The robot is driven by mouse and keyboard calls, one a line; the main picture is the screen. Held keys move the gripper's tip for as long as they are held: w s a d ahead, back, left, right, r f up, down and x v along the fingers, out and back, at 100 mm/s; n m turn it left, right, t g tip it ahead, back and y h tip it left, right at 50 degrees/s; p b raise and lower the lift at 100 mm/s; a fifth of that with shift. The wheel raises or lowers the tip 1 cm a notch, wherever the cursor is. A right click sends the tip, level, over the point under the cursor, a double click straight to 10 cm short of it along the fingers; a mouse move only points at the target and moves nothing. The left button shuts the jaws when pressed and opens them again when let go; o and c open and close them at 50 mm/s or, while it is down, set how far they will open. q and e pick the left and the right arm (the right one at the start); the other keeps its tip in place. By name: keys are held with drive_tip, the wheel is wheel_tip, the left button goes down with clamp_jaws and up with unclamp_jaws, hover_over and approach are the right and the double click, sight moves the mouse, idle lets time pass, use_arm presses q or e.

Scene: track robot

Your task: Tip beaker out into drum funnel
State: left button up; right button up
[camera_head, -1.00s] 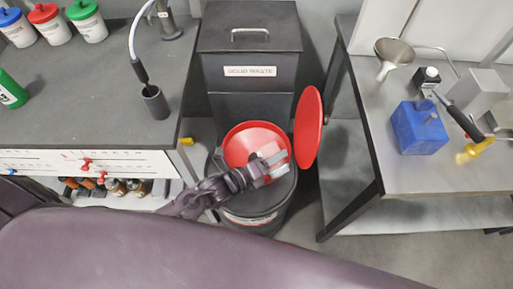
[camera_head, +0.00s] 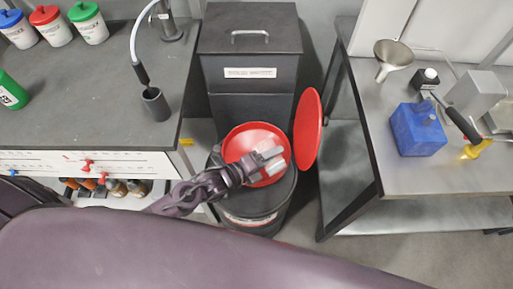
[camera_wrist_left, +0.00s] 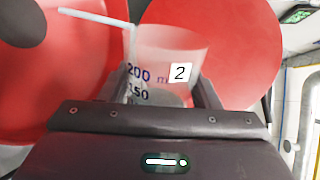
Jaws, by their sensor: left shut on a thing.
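My left gripper (camera_head: 270,164) is over the drum's red funnel (camera_head: 240,141), with its fingers inside the funnel's outline. In the left wrist view it is shut on a translucent beaker (camera_wrist_left: 170,50) marked 200 ml and 150 with a "2" label. My right gripper is out of view.
The drum's red lid (camera_head: 307,130) stands open at the funnel's right. A dark solid-waste bin (camera_head: 250,100) is behind the drum. The left bench (camera_head: 80,115) and the right steel table (camera_head: 410,178), which holds a blue block (camera_head: 418,130), flank it.

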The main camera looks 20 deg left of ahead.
use_arm(q)
drive_tip(key=shift+w+a+r, duration=0.2)
drive_tip(key=shift+w+a, duration=0.05)
idle(0.3)
drive_tip(key=shift+w+a+f+n+g+h, duration=0.2)
drive_tip(key=shift+f+n+g+h, duration=0.15)
drive_tip(key=shift+n, duration=0.55)
idle(0.4)
drive_tip(key=shift+a+r+n+p, duration=0.1)
drive_tip(key=shift+r+n+p, duration=0.05)
drive_tip(key=shift+n+p, duration=0.2)
